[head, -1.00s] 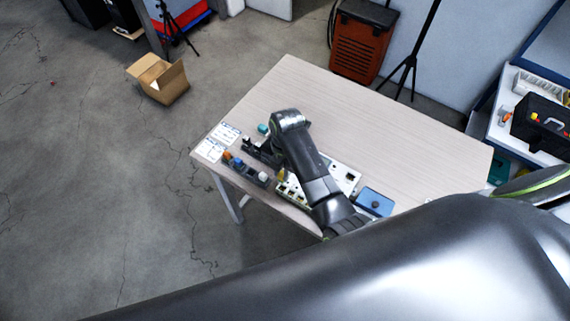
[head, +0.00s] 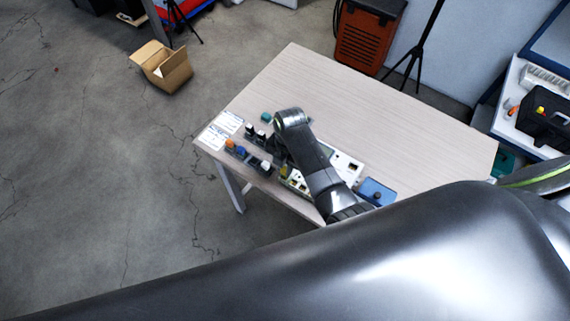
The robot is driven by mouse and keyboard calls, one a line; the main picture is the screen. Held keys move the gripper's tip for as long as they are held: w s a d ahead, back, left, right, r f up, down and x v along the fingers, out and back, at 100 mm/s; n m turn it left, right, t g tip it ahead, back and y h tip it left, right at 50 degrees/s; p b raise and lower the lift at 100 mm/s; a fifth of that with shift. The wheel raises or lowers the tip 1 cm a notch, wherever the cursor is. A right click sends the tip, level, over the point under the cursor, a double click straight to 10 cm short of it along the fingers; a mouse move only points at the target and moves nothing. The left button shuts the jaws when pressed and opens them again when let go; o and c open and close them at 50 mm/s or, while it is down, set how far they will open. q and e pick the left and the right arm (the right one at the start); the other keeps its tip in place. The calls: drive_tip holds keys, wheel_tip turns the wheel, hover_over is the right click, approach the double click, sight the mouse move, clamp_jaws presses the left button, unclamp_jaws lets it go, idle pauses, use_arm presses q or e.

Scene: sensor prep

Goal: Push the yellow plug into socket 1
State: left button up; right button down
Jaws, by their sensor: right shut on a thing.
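My right arm reaches over the table from the lower right, with its wrist bent down. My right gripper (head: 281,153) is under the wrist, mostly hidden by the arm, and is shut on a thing. A small yellow piece, which looks like the yellow plug (head: 284,171), shows just below it at the left edge of the white socket panel (head: 347,164). Whether the plug touches a socket cannot be told. The arm covers the panel's middle, and socket numbers are too small to read. My left gripper is not in view.
An orange plug (head: 230,143) and a blue plug (head: 240,151) stand in a dark holder left of the panel. Black pieces (head: 259,134) stand behind them. White cards (head: 222,129) lie at the left corner. A blue box (head: 376,191) is right of the panel. The table's back (head: 370,110) is clear.

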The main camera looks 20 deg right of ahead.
drive_tip(key=shift+f, duration=1.1)
idle(3.1)
drive_tip(key=c, duration=1.1)
unclamp_jaws()
drive_tip(key=shift+o, duration=0.2)
drive_tip(key=shift+r, duration=0.1)
drive_tip(key=shift+r, duration=3.45)
